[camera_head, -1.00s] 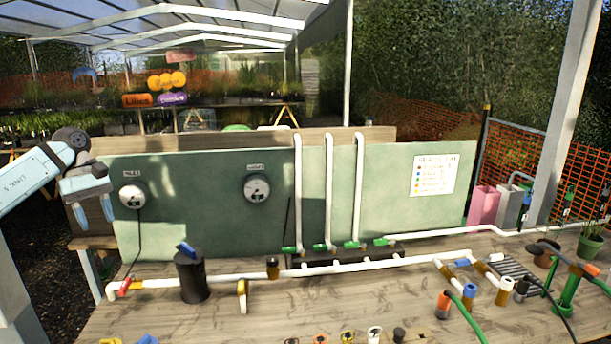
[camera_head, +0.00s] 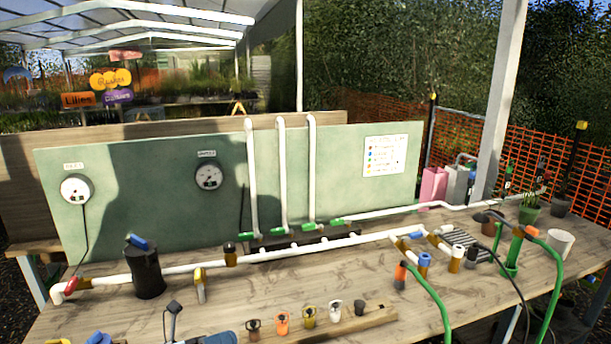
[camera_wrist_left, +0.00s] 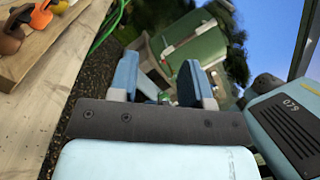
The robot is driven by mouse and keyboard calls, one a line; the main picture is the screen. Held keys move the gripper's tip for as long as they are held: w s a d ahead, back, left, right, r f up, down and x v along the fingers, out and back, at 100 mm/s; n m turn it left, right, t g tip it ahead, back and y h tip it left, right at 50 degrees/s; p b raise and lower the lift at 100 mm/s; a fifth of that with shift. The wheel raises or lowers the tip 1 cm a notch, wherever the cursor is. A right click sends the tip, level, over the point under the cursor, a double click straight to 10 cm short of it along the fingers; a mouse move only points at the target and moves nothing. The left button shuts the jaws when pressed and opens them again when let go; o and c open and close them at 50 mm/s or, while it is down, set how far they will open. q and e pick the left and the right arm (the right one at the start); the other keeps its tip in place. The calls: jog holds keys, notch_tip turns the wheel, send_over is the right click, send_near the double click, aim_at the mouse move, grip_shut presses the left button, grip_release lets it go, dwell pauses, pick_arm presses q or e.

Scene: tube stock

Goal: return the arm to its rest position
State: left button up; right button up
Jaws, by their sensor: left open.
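My left gripper (camera_wrist_left: 158,68) shows in the left wrist view. Its two blue fingers are apart, with nothing held between them. It points past the edge of the wooden table (camera_wrist_left: 62,88), over dark ground, with green and grey shapes beyond. I cannot make out my left gripper in the head view. My right gripper is in neither view.
The workbench (camera_head: 330,280) carries white pipes (camera_head: 200,263), a black cylinder (camera_head: 147,272) and a rack of several fittings (camera_head: 375,318) near its front. A green hose (camera_head: 435,300) runs off the front. A blue-and-dark object (camera_head: 212,338), unclear, sits at the bottom edge.

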pick_arm(q)
jog(key=s+a+f+m+t+y+b, duration=0.1)
jog(key=s+f+m+t+y+b, duration=0.1)
jog(key=s+f+m+y, duration=0.95)
jog(key=s+a+f+m+t+y+b, duration=0.2)
jog(key=s+f+m+y+b, duration=0.15)
jog(key=s+f+m, duration=1.45)
jog(key=w+r+m+p, duration=0.2)
jog(key=r+p, duration=0.5)
jog(key=w+r+m+p, duration=0.2)
jog(key=r+p, duration=0.6)
jog(key=shift+w+a+r+m+y, duration=0.15)
jog(key=shift+w+m+y, duration=0.15)
jog(key=shift+m+y, duration=0.1)
